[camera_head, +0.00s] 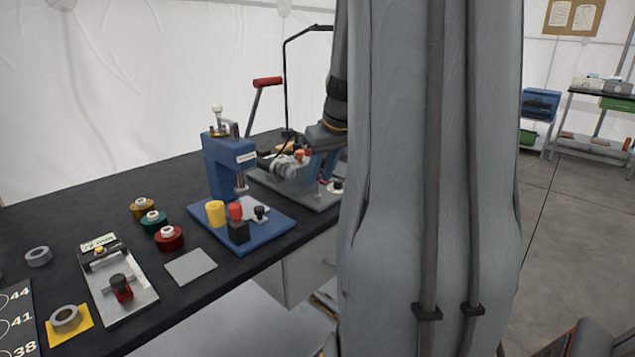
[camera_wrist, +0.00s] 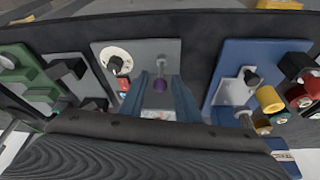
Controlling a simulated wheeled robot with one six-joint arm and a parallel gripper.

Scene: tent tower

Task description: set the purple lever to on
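My gripper (camera_wrist: 160,77) is open, with one blue-grey finger on each side of the knob. No contact with the knob is visible, and I cannot tell the height gap. In the head view my gripper is over the grey fixture, largely hidden behind my arm. I cannot read the lever's on or off marking.
The blue press (camera_head: 222,165) stands beside the fixture, with a yellow cylinder (camera_head: 215,212) on its base. A red-handled lever (camera_head: 267,81) rises behind it. A green fixture (camera_wrist: 25,70) is on the other side. Coloured spools (camera_head: 168,238) and a gauge plate (camera_head: 122,285) occupy the near bench.

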